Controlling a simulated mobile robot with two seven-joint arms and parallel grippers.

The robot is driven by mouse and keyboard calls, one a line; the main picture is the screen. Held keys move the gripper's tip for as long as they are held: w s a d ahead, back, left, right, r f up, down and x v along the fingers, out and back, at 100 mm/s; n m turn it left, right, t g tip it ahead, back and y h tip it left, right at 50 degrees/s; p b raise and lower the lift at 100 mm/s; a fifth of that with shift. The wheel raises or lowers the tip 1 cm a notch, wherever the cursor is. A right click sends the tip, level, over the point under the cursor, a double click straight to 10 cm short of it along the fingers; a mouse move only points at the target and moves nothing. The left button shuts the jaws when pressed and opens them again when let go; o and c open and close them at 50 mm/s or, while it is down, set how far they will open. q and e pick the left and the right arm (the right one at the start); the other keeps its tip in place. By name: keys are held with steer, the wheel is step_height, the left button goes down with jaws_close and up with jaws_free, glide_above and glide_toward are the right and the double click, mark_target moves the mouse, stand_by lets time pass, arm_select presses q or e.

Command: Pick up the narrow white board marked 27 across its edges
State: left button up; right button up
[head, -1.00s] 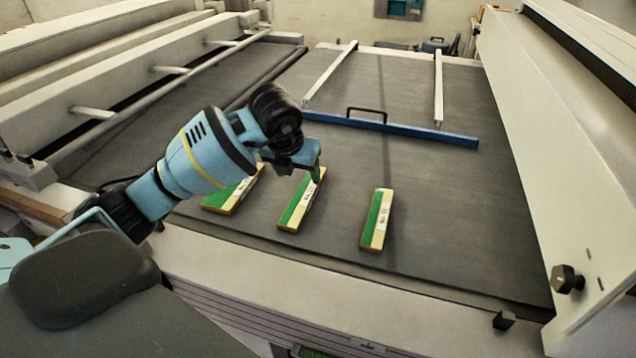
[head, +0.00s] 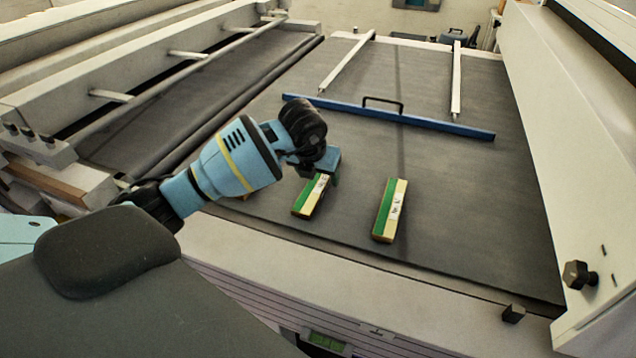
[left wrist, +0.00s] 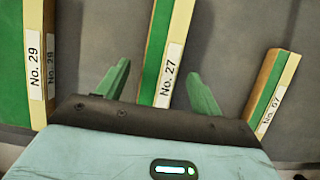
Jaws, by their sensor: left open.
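The board marked No. 27 (head: 308,204) lies on the dark belt, in the middle of a row of boards. It has a green strip and a cream strip with a white label. In the left wrist view the No. 27 board (left wrist: 165,75) runs between my two fingers. My left gripper (left wrist: 158,88) is open with a green finger on each side of the board; contact cannot be told. In the head view my left gripper (head: 322,172) hangs over the board's far end and hides it. My right gripper is not in view.
The No. 29 board (left wrist: 40,60) lies left, mostly hidden by my arm in the head view. A blue bar (head: 400,117) crosses the belt behind.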

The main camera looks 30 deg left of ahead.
arm_select(q)
steer(key=shift+w+f, duration=0.15)
steer(key=shift+f, duration=0.3)
steer(key=c, duration=1.1)
steer(key=shift+r, duration=0.1)
steer(key=shift+r, duration=0.4)
steer(key=r, duration=0.2)
steer(key=shift+s+r, duration=0.2)
steer(key=shift+r, duration=0.1)
steer(key=s, duration=0.5)
steer(key=s+r, duration=0.1)
steer(key=s, duration=0.4)
steer(key=s+b, duration=0.1)
steer(key=s, duration=0.4)
steer(key=shift+s+r, duration=0.2)
steer(key=shift+s, duration=0.1)
